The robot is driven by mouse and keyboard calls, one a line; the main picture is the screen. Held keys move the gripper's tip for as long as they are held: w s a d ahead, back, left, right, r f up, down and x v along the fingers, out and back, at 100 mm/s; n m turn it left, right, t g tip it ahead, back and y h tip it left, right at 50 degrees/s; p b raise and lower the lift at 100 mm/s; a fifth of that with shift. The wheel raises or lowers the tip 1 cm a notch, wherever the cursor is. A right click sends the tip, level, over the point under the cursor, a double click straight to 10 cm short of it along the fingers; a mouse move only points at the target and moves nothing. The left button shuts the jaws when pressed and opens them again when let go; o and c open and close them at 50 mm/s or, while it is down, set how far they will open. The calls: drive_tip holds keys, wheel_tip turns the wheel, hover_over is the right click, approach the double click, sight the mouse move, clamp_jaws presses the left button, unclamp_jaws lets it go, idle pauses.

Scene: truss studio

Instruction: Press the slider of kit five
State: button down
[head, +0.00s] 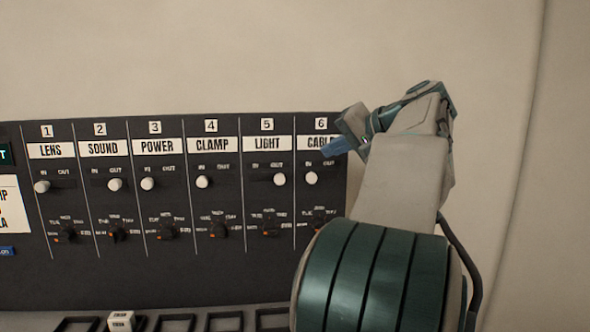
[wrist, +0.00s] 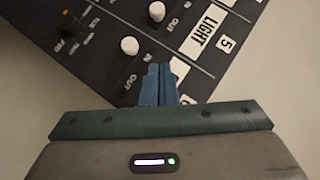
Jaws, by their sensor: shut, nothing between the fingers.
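The kit five column, LIGHT, is on the dark panel, with its white slider knob (head: 280,179) at the OUT side in the head view. In the wrist view this knob (wrist: 157,11) is at the top edge, beside the LIGHT label (wrist: 204,35). My gripper (head: 330,147) is shut and empty, its blue fingers in front of the right end of kit six's CABLE label. In the wrist view the shut fingers (wrist: 161,70) are over the kit six column, apart from the kit five knob. I cannot tell their gap to the panel.
Kit six's white knob (head: 311,178) is close by at its IN side; it also shows in the wrist view (wrist: 129,45). Kit four's knob (head: 203,182) is to the left. Small dials (head: 270,228) sit below the sliders. A white block (head: 121,321) stands by the slots below.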

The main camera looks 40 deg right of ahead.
drive_tip(key=p, duration=0.1)
approach(295, 170)
drive_tip(key=w, duration=0.2)
drive_tip(key=w+a, duration=0.1)
drive_tip(key=w, duration=0.1)
drive_tip(key=shift+f, duration=0.15)
drive_tip(key=shift+w+a+f, duration=0.6)
drive_tip(key=shift+a+f, duration=0.1)
drive_tip(key=shift+f, duration=0.1)
drive_tip(key=shift+a+f, duration=0.2)
drive_tip(key=shift+a, duration=0.15)
drive_tip(key=shift+w+a+f+p, duration=0.25)
drive_tip(key=shift+w+f+p, duration=0.05)
drive_tip(key=shift+w+f, duration=0.1)
drive_tip(key=shift+s, duration=0.1)
